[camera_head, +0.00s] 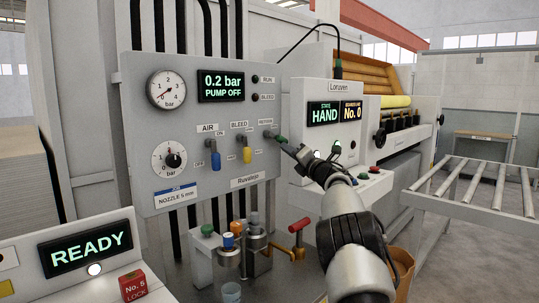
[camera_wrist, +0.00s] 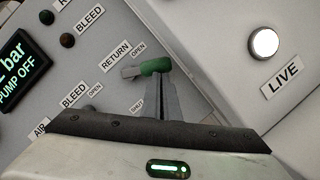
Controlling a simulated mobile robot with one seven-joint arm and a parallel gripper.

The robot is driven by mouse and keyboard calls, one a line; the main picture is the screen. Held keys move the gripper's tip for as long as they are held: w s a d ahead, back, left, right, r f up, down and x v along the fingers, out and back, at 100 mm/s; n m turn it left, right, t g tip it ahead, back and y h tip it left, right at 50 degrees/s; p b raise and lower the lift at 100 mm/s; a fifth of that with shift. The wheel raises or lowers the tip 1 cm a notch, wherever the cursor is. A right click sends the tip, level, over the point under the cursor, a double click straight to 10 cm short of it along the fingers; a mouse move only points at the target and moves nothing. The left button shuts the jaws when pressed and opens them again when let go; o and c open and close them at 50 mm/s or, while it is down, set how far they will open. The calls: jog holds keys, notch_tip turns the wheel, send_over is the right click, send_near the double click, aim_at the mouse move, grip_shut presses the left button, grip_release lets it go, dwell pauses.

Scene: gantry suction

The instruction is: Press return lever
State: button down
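The return lever has a green handle (camera_head: 281,139) and sits at the right of the grey control panel (camera_head: 215,120). In the wrist view the green handle (camera_wrist: 155,67) lies almost level, beside the "OPEN" mark and above the "SHUT" mark. My gripper (camera_head: 292,152) is just below and right of the handle in the head view. In the wrist view its fingertips (camera_wrist: 163,80) are together with only a thin seam between them, and nothing shows held. The tips overlap the handle's lower edge; I cannot tell whether they touch it.
A blue air lever (camera_head: 215,160) and a yellow bleed lever (camera_head: 247,155) hang down left of the return lever. The panel display (camera_head: 221,85) reads "0.2 bar PUMP OFF". A white cabinet with a "HAND" display (camera_head: 324,114) stands close on the right.

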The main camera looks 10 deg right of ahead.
jog(key=shift+w+d+r+n+y+p, duration=0.25)
jog(key=shift+r+n+y+p, duration=0.1)
jog(key=shift+n, duration=0.5)
jog(key=shift+w+d+r+n+y+p, duration=0.2)
jog(key=shift+r+n+y+p, duration=0.1)
jog(key=shift+n, duration=0.6)
jog(key=shift+w+d+r+n+y+p, duration=0.15)
jog(key=shift+d+r+n+y+p, duration=0.15)
jog(key=shift+n, duration=0.55)
jog(key=shift+r, duration=0.3)
